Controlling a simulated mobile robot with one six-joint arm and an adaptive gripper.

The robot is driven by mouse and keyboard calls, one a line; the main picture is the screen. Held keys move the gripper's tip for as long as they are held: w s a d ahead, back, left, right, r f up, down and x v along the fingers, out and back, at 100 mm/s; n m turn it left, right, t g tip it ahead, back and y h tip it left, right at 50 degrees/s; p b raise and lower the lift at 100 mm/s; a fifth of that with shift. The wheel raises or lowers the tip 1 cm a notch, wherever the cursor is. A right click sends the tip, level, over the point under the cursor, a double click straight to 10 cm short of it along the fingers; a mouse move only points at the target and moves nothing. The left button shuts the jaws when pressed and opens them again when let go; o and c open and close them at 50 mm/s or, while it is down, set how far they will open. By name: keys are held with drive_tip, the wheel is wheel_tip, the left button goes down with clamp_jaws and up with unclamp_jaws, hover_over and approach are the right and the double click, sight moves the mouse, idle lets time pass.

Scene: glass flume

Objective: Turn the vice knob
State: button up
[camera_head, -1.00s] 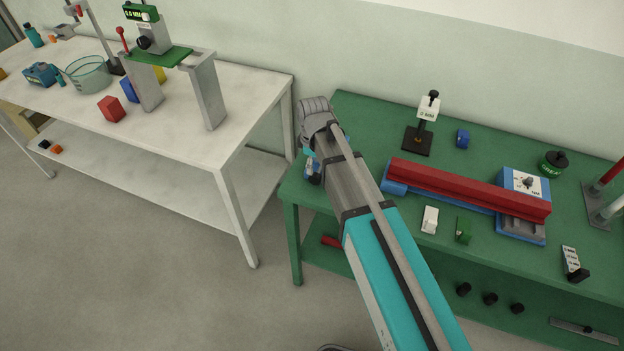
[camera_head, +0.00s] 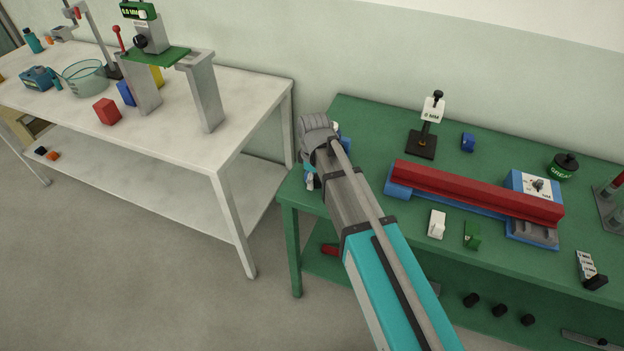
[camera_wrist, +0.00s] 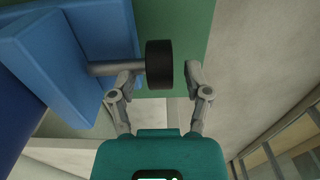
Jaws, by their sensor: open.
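The vice knob (camera_wrist: 159,65) is a black cylinder on a grey shaft that comes out of the blue vice (camera_wrist: 70,50) in the wrist view. My gripper (camera_wrist: 160,78) is open, with one finger on each side of the knob. The left finger is close to the shaft and the knob's left face; I cannot tell whether it touches. A gap shows between the knob and the right finger. In the head view, my wrist hides the knob and most of the vice, and a small blue part (camera_head: 345,131) shows beside the wrist.
The green table (camera_head: 375,125) carries a long red bar (camera_head: 475,190), a black-based stand (camera_head: 421,145) and small blocks right of my arm. A white bench (camera_head: 180,130) with a glass bowl (camera_head: 85,77) stands left. Open floor lies between in front.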

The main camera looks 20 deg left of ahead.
clamp_jaws()
drive_tip(key=shift+a, duration=0.1)
idle(0.4)
drive_tip(key=shift+s+d+y, duration=0.1)
drive_tip(key=shift+d+y, duration=0.1)
drive_tip(key=shift+y, duration=0.1)
